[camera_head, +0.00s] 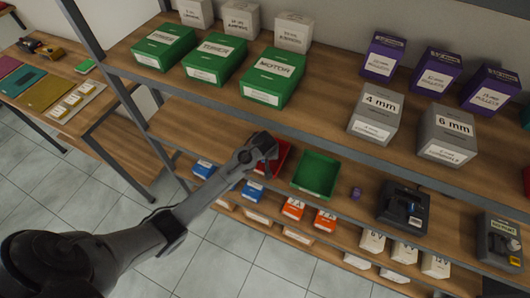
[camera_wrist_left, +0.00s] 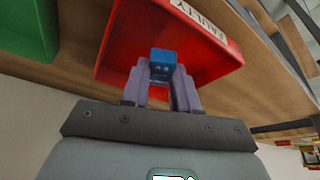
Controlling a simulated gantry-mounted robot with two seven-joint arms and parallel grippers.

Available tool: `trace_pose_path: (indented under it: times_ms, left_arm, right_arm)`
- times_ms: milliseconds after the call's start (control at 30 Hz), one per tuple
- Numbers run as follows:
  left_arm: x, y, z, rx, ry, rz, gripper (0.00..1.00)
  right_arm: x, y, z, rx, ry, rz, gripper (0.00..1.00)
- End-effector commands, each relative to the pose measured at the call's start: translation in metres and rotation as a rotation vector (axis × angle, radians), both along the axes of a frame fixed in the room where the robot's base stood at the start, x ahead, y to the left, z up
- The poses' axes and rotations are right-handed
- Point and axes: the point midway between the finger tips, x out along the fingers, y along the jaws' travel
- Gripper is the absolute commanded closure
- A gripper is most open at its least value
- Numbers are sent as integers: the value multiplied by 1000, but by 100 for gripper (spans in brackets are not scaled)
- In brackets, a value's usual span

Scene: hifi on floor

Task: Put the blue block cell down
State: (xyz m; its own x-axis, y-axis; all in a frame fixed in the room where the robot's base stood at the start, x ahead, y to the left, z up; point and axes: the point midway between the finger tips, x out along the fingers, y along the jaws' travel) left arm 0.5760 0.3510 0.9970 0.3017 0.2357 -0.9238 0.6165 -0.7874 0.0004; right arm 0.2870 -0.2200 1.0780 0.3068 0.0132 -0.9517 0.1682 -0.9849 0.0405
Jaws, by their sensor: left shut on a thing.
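The blue block cell (camera_wrist_left: 162,64) shows in the left wrist view between the fingertips of my left gripper (camera_wrist_left: 161,82). The gripper is shut on it. Behind the block in that view is the red tray (camera_wrist_left: 112,52), with a white label reading "FAULTY" on its rim. In the head view my left gripper (camera_head: 264,147) is over the red tray (camera_head: 283,152) on the middle shelf and hides much of it. The block is hidden in the head view. I cannot tell whether the block touches the tray. My right gripper is not in view.
A green tray (camera_head: 316,174) stands just right of the red one. Further right are a small purple item (camera_head: 356,193) and a black device (camera_head: 404,207). The upper shelf (camera_head: 320,94) with green, grey and purple boxes overhangs behind. Blue and orange boxes (camera_head: 293,208) fill the shelf below.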

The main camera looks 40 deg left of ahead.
Motion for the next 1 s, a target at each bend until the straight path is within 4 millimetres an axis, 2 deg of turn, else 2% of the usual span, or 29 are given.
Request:
trace_pose_path:
  times_ms: [100,400,633,1000]
  left_arm:
    - [13,10,0,1,-1,0,100]
    - [27,21,0,0,0,-1,100]
    - [25,20,-30,1,2,-1,100]
    - [25,20,-35,1,-1,0,100]
  right_arm:
    - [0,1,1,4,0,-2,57]
    - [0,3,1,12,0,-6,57]
    - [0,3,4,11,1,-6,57]
    - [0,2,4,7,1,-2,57]
